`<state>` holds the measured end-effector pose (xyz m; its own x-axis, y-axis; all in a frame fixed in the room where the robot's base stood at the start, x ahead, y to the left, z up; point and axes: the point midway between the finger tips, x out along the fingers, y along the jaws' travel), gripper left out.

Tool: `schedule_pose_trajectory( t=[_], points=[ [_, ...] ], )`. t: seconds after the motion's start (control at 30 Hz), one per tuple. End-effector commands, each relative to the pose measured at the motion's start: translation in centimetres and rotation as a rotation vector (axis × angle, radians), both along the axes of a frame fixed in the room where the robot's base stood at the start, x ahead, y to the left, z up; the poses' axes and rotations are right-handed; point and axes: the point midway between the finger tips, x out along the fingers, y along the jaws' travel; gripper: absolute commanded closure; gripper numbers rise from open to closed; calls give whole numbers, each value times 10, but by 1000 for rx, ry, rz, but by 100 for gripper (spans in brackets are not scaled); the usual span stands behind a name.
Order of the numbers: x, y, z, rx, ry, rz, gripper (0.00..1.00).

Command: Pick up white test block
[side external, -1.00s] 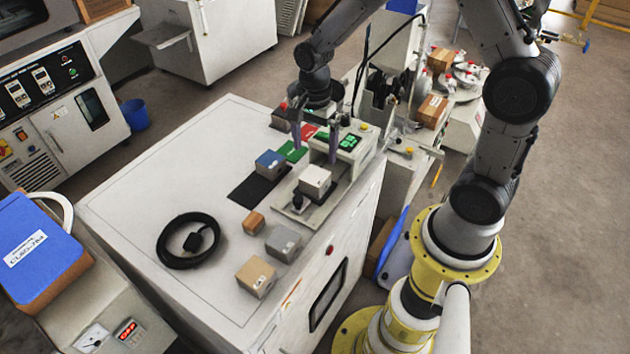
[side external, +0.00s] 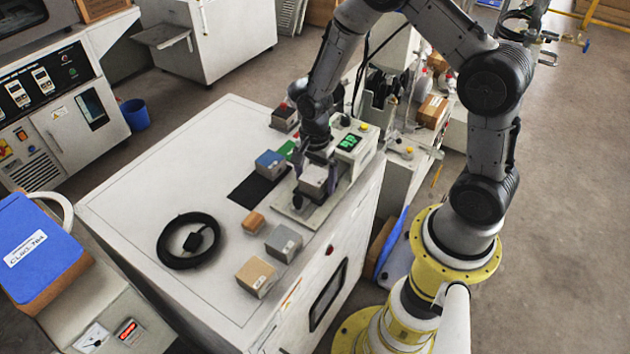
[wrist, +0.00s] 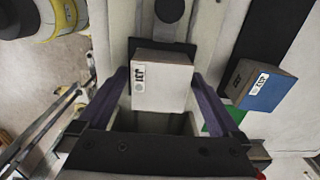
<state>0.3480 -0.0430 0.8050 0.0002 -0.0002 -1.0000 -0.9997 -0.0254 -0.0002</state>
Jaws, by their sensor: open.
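The white test block (side external: 313,180) sits on the plate of the small tester with the green display, on top of the white cabinet. In the wrist view the white test block (wrist: 161,82) shows a label marked "JJT" and lies between the tips of my gripper. My gripper (side external: 316,172) is open, its two fingers on either side of the block. In the wrist view my gripper (wrist: 160,88) has its fingers apart from each other; whether either touches the block is hard to tell.
A blue-topped block (side external: 270,164) stands by a black mat (side external: 250,190). Nearer are a small orange block (side external: 253,222), a grey block (side external: 284,243) and a tan block (side external: 256,276). A coiled black cable (side external: 189,241) lies left. The tester's display housing (side external: 352,145) stands close behind.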

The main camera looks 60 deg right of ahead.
Motion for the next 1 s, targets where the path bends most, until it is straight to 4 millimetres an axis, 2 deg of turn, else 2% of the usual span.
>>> schedule_pose_trajectory(
  t=[0.1, 0.13, 0.67, 1.0],
  points=[
    [0, 0, 0, 0, 0, 0, 0],
    [0, 0, 0, 0, 0, 0, 4],
    [0, 0, 1, 0, 0, 0, 99],
    [1, 0, 3, 0, -3, 0, 100]
  ],
)
